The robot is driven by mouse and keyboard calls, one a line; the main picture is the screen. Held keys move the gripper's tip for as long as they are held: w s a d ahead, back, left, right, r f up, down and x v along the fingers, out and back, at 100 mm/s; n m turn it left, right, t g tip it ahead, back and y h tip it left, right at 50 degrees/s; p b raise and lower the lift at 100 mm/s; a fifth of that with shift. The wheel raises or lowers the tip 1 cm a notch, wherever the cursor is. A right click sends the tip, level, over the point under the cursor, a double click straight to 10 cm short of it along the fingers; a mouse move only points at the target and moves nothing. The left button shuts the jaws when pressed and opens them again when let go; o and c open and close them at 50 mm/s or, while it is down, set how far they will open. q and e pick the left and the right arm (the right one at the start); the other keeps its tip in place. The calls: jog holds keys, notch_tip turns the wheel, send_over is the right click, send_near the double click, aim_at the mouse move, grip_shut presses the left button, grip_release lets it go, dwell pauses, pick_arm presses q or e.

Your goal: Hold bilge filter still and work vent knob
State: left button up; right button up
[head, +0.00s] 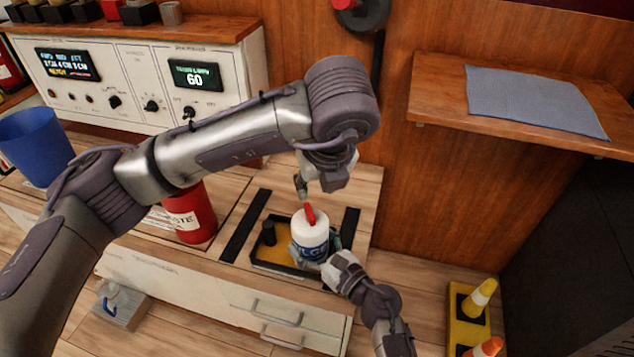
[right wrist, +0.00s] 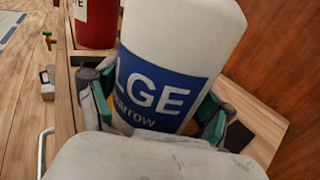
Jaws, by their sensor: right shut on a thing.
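The bilge filter (head: 311,240) is a white canister with a blue label, standing upright at a black-rimmed tray (head: 283,270) on the bench. Its red vent knob (head: 310,215) sits on top. My right gripper (head: 316,256) is shut around the canister's lower body from the front right. In the right wrist view, the fingers of the right gripper (right wrist: 155,112) flank the white filter (right wrist: 185,30); the knob is out of that view. My left gripper (head: 317,186) hangs just above the knob, apart from it, with its fingers spread and nothing between them.
A dark peg (head: 268,232) stands in the tray left of the filter. A red container (head: 190,214) and a blue bin (head: 32,145) stand farther left. A control panel (head: 150,85) is behind. A shelf with a grey cloth (head: 535,100) juts out at right.

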jog(key=o, duration=1.6)
